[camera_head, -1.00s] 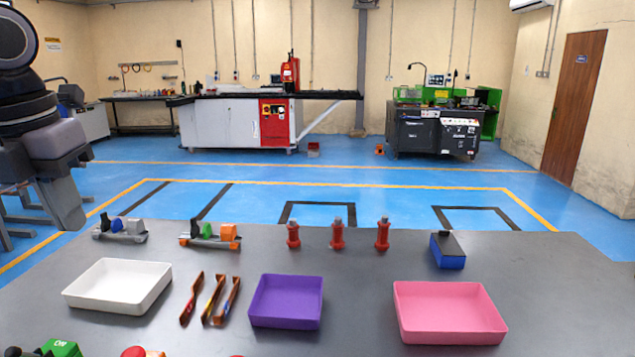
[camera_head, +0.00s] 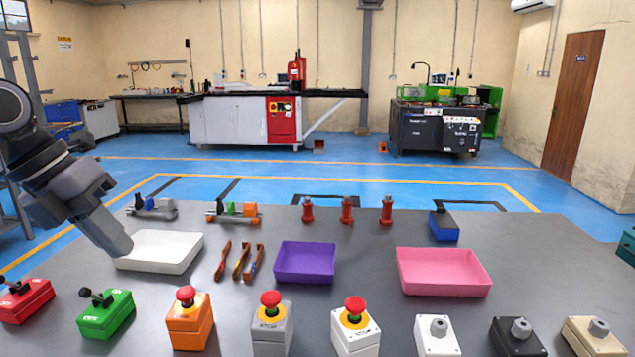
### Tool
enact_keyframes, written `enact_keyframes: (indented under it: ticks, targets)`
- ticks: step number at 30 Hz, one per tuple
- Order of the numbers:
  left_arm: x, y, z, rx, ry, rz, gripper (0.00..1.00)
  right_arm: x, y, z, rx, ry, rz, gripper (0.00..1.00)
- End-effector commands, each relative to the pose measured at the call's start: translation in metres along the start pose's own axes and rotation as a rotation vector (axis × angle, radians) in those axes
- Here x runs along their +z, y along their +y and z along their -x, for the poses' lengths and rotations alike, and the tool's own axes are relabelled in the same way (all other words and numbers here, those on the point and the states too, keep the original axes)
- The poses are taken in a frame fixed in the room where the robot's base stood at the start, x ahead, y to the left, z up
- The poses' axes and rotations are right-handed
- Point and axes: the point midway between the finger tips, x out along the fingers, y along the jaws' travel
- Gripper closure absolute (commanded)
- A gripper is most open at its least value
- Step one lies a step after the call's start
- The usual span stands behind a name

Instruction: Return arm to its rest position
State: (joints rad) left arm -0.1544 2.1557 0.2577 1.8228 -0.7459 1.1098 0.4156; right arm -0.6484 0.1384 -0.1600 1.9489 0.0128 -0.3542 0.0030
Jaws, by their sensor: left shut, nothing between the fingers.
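My left gripper (camera_head: 118,246) comes in from the left, with its fingers shut and empty. Its tip shows in front of the left edge of the white tray (camera_head: 165,266); I cannot tell whether it touches the tray. My left arm reaches in from the left edge of the picture. My right gripper is not in view.
The grey table holds a purple tray (camera_head: 305,277), a pink tray (camera_head: 443,287) and copper busbars (camera_head: 240,261). Red insulators (camera_head: 347,210) and a blue box (camera_head: 444,225) stand behind. Several switch boxes, including an orange one (camera_head: 189,331), line the front.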

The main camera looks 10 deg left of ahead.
Motion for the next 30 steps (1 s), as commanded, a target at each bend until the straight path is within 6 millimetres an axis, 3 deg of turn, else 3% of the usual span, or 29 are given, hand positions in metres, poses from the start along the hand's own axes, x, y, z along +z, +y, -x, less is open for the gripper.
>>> enact_keyframes:
  ticks: [6, 14, 23, 30]
  targets:
    - [0.008, -0.011, -0.05, -0.394, -0.14, 0.153, 1.0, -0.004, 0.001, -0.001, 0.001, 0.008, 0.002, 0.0]
    - [0.021, -0.008, -0.085, -0.777, -0.366, 0.482, 1.0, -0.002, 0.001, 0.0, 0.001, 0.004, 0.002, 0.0]
    - [0.016, 0.036, -0.125, -1.003, -0.63, 1.028, 1.0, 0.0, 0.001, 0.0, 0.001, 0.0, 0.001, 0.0]
    - [-0.024, 0.082, -0.176, -0.979, -0.777, 1.546, 1.0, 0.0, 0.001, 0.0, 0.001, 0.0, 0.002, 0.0]
